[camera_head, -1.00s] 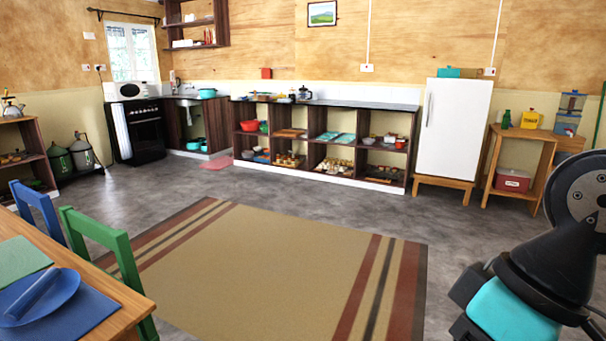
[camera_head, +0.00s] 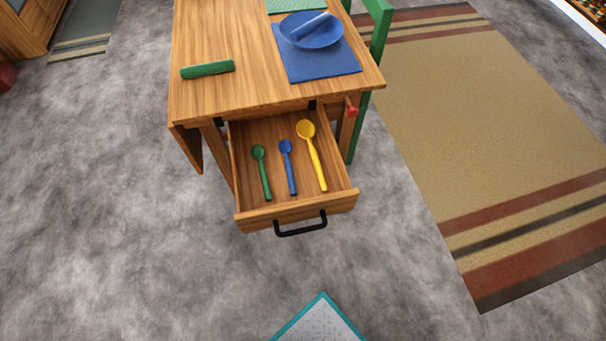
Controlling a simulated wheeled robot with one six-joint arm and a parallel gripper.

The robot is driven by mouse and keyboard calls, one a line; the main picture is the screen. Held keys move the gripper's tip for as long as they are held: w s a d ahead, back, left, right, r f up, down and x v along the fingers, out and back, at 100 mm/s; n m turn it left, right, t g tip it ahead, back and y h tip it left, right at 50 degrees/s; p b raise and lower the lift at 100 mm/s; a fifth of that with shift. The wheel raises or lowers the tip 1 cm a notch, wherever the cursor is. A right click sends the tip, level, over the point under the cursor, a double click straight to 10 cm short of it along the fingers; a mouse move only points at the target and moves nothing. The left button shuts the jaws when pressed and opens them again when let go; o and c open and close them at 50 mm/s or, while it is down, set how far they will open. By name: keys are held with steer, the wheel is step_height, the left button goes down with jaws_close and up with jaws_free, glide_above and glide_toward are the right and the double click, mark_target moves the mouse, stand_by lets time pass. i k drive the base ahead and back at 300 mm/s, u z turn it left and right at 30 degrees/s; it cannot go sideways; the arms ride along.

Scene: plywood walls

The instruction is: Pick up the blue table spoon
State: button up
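The blue spoon (camera_head: 288,167) lies in the open drawer (camera_head: 246,203) of the wooden table, its bowl toward the table and its handle toward the drawer front. It lies between a green spoon (camera_head: 262,172) on its left and a larger yellow spoon (camera_head: 313,158) on its right. The three spoons lie apart from each other. My gripper is not in view.
The wooden table (camera_head: 221,35) bears a green cylindrical object (camera_head: 207,69) and a blue plate (camera_head: 311,30) on a blue mat (camera_head: 335,67). The drawer has a black handle (camera_head: 300,224). A green chair (camera_head: 377,30) stands at right beside a striped rug (camera_head: 490,130).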

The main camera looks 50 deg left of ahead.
mark_target(285, 146)
steer(key=u, duration=0.65)
steer(key=k, duration=0.25)
steer(key=u, duration=0.85)
steer(key=i, duration=0.4)
steer(key=u, duration=0.05)
